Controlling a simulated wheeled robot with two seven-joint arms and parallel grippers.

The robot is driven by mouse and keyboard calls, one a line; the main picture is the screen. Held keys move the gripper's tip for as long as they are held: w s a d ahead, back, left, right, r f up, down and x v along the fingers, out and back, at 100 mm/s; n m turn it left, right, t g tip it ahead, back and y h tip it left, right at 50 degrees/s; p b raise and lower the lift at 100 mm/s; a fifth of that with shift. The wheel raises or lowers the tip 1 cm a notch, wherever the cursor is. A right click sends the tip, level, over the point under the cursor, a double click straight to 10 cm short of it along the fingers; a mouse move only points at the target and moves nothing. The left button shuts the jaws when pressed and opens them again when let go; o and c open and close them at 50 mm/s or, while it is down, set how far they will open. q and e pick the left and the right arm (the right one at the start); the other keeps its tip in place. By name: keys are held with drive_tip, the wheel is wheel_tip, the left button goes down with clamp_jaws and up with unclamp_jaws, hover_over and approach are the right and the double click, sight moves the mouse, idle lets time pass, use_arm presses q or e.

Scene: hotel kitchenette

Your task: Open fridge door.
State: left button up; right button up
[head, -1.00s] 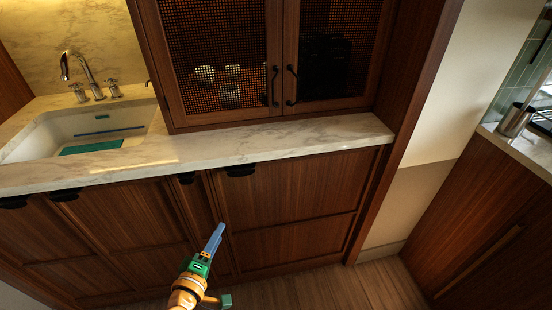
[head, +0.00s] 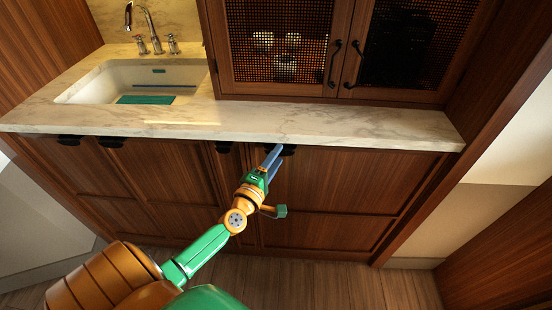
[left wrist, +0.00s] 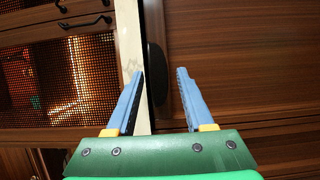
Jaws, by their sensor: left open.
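A wooden panel door (head: 345,180) sits under the marble counter and looks closed; it carries no marking that shows it as the fridge. Its black cup-shaped handle (head: 289,150) is at the door's top left, just under the counter edge. My left gripper (head: 274,156) is open, with its blue fingertips at this handle. In the left wrist view, the dark handle (left wrist: 154,72) lies ahead between the two spread fingers of the left gripper (left wrist: 160,71), nearer the left one. Contact cannot be told. My right gripper is not in view.
The marble counter (head: 340,122) overhangs just above the handle. More black handles (head: 111,142) line the cabinet fronts to the left, below the sink (head: 130,84). A mesh-door cabinet (head: 280,45) stands on the counter. The wooden floor (head: 310,280) in front looks clear.

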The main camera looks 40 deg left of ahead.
use_arm(q)
drive_tip(key=shift+s, duration=0.1)
clamp_jaws()
drive_tip(key=shift+d+f, duration=0.1)
idle(1.1)
